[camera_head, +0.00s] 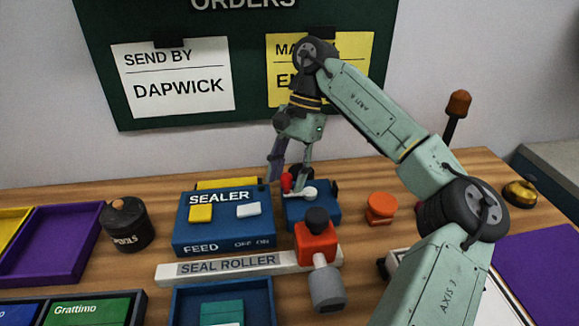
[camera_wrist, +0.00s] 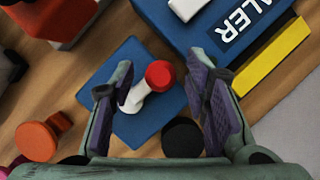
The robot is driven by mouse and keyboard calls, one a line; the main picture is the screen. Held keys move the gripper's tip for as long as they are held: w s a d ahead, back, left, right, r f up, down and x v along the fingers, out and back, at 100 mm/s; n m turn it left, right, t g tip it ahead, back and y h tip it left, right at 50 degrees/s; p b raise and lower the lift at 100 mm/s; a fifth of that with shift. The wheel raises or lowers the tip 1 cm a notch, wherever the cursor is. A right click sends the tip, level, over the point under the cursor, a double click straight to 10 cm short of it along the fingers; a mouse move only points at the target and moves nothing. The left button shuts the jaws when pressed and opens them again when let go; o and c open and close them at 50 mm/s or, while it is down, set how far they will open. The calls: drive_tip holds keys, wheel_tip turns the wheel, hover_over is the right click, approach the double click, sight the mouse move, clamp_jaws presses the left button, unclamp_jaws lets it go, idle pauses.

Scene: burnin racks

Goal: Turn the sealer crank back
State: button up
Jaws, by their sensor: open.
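The blue sealer (camera_head: 222,225) stands at the middle of the table, with a yellow button, a white switch and the words FEED and OFF ON. To its right is a smaller blue block (camera_head: 325,212) that bears the crank (camera_head: 307,192), a white arm with a red knob (camera_wrist: 159,75). My gripper (camera_head: 290,185) is above the block, pointing down, with its fingers apart. I cannot tell whether either finger touches the knob.
A white seal roller bar (camera_head: 225,267) lies in front, with a red and grey piece (camera_head: 316,245) at its right end. An orange knob (camera_head: 381,207) stands right of the crank block. A black pot (camera_head: 126,224) and purple tray (camera_head: 62,245) are at left. A black round part (camera_wrist: 183,137) is near the crank.

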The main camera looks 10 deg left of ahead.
drive_tip(key=v, duration=1.2)
drive_tip(key=shift+s, duration=0.1)
